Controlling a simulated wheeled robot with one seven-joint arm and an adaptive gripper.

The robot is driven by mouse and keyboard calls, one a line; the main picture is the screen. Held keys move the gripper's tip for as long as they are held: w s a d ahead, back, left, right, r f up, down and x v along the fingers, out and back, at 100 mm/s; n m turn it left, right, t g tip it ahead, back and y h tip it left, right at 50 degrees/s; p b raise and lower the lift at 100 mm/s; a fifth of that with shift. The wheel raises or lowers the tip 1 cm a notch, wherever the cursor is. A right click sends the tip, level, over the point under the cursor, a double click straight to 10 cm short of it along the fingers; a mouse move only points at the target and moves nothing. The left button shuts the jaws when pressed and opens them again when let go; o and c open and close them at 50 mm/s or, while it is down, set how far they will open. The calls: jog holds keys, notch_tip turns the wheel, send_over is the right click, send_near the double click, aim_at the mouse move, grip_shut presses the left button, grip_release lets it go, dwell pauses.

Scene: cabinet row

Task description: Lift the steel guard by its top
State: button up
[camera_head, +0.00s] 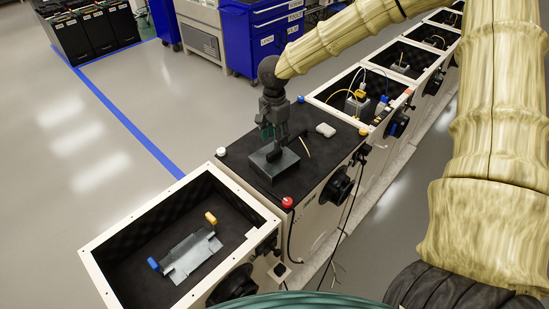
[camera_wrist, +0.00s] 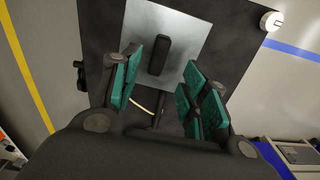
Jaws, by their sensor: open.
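The steel guard (camera_head: 272,167) appears to be the grey box-like cover on the black top of the closed cabinet. In the wrist view its flat square top (camera_wrist: 192,32) carries a dark upright handle (camera_wrist: 159,55). My gripper (camera_head: 273,138) points down above the guard in the head view. Its green-padded fingers (camera_wrist: 162,85) are open in the wrist view, one on each side of the line to the handle. Nothing is held between them. Whether the fingertips reach down beside the handle is hard to tell.
A small pale object (camera_head: 326,130) and a thin tan strip (camera_head: 305,147) lie on the cabinet top, with a red button (camera_head: 287,202) at a corner. An open bin (camera_head: 123,233) in front holds a grey bracket (camera_head: 190,256). More open boxes with cables stand behind.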

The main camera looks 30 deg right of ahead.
aim_at(274, 160)
jog(key=shift+s+f+p, duration=0.15)
jog(key=shift+f+p, duration=0.75)
jog(key=shift+f, duration=2.2)
grip_shut()
